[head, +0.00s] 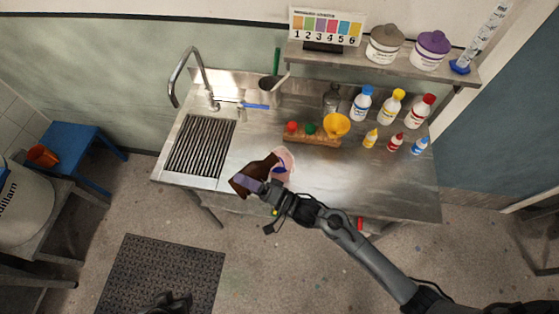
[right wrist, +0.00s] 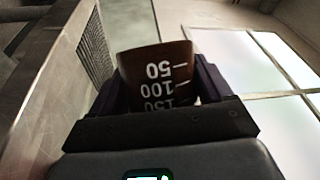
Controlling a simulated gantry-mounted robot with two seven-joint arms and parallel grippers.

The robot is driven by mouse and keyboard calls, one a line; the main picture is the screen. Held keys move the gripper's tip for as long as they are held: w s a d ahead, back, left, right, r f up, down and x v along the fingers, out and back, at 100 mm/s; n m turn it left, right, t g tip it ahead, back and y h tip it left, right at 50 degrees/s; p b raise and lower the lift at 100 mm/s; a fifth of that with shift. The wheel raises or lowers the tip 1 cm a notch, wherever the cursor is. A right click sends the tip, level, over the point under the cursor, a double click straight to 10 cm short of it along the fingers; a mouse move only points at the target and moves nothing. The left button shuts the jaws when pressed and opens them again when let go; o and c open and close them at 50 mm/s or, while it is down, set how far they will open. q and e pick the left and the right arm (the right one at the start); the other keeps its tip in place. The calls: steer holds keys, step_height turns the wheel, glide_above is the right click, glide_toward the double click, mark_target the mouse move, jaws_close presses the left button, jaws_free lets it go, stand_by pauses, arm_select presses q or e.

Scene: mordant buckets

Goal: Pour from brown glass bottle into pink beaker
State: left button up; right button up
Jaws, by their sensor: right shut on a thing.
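The brown glass bottle (head: 259,169) is tilted well over at the front of the steel bench, its narrow end pointing up and right in the head view, at the pink beaker. My right gripper (head: 258,186) is shut on it. In the right wrist view the bottle (right wrist: 155,60) sits between the fingers (right wrist: 158,88), with white marks 50, 100 and 150 upside down. The pink beaker (head: 287,158) stands upright just right of the bottle, partly hidden behind it and the gripper. I cannot see any liquid stream. A dark shape (head: 171,303) at the bottom edge looks like my left gripper; its fingers are unclear.
A wooden rack (head: 318,140) with red and green tops and a yellow funnel (head: 337,124) stand behind the beaker. Several small bottles stand at the right. A sink drainer (head: 200,147) and tap (head: 188,75) are at the left. The right front of the bench is clear.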

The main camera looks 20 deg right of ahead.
steer(key=shift+w+r, duration=0.1)
steer(key=shift+r, duration=0.05)
stand_by(0.5)
steer(key=shift+m, duration=0.3)
stand_by(0.6)
steer(key=shift+t, duration=0.3)
stand_by(0.3)
steer(key=shift+d+m, duration=0.1)
steer(key=shift+m, duration=0.2)
stand_by(0.4)
stand_by(0.3)
